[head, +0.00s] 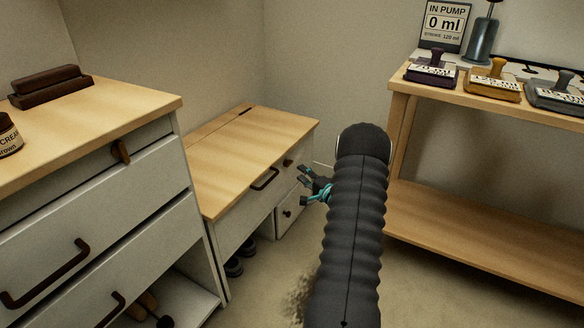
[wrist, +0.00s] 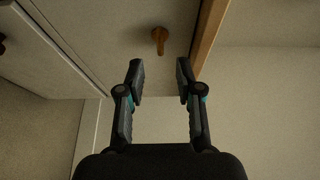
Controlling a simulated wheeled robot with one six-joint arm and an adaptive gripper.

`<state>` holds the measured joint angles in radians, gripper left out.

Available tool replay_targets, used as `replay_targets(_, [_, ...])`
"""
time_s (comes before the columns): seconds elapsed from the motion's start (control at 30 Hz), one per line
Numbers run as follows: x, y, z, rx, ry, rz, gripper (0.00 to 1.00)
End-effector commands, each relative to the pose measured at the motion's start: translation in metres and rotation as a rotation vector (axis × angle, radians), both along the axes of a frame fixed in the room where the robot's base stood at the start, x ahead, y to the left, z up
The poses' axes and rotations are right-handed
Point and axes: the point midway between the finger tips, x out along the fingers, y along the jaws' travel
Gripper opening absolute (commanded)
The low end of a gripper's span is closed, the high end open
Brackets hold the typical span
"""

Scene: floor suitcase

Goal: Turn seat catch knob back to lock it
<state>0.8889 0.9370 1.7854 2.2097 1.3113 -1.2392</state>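The low bench has a wooden seat top (head: 250,150) that looks closed. A small dark knob (head: 287,162), which looks like the seat catch knob, sits on its front near the right end, just under the seat edge. In the wrist view a brown wooden knob (wrist: 160,38) stands on a pale panel beside a wooden edge, apparently the same knob. My gripper (head: 306,182) is in front of the bench's right end. In the wrist view my gripper (wrist: 160,75) is open and empty, its fingers apart, with the knob beyond the tips and not touched. Whether the knob is turned is unclear.
A dark handle (head: 265,180) is on the bench front, and a small drawer (head: 290,212) with a knob is below. A white drawer cabinet (head: 100,215) stands at left. A wooden shelf table (head: 480,225) is at right. Bare floor lies between.

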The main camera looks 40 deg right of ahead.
Motion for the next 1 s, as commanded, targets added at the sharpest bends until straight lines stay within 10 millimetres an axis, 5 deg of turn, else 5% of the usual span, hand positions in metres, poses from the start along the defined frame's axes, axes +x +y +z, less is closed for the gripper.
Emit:
replay_targets(0.4, [0.06,0.001,0.0,0.001,0.0,0.002,0.35])
replay_targets(0.8, [0.067,0.0,0.0,0.001,0.0,0.0,0.35])
replay_targets(0.93, [0.067,0.001,0.0,0.001,0.0,0.001,0.05])
replay_targets(1.0, [0.067,0.001,0.0,0.001,0.0,0.001,0.0])
